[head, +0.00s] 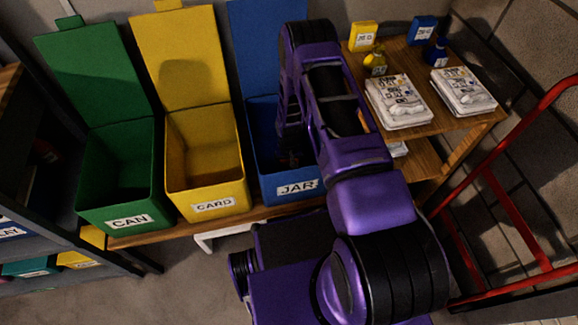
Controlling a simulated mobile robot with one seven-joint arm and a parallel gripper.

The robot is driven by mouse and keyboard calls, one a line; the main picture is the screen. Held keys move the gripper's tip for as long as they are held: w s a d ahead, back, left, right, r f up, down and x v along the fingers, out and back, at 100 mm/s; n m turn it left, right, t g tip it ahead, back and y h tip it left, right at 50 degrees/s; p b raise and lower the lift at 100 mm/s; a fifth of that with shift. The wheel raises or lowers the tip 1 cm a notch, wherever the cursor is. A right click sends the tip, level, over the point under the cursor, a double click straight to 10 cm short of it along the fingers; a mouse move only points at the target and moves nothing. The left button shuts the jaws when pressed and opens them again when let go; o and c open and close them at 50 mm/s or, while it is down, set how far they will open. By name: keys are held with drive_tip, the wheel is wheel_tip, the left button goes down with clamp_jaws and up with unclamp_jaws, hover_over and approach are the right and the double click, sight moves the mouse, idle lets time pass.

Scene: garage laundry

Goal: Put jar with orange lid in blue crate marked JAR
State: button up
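The blue crate (265,185) marked JAR stands at the right end of the row, its lid (262,45) raised behind it. My purple arm reaches over the crate's right side and bends down toward its opening. My gripper (289,160) is low at the crate's mouth, dark and partly hidden by my arm, so I cannot see whether its fingers are open or shut. I cannot make out a jar with an orange lid. The crate's inside is mostly in shadow or behind my arm.
A yellow crate (213,190) marked CARD and a green crate (120,205) marked CAN stand open to the left. A wooden shelf unit (450,120) at right holds paper stacks (398,102) and small containers. A red hand truck (500,190) stands at far right.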

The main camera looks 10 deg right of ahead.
drive_tip(key=shift+o, duration=1)
drive_tip(key=shift+r, duration=0.1)
wheel_tip(320, 180, up, 13)
drive_tip(key=shift+f+p, duration=0.2)
drive_tip(key=shift+p, duration=0.8)
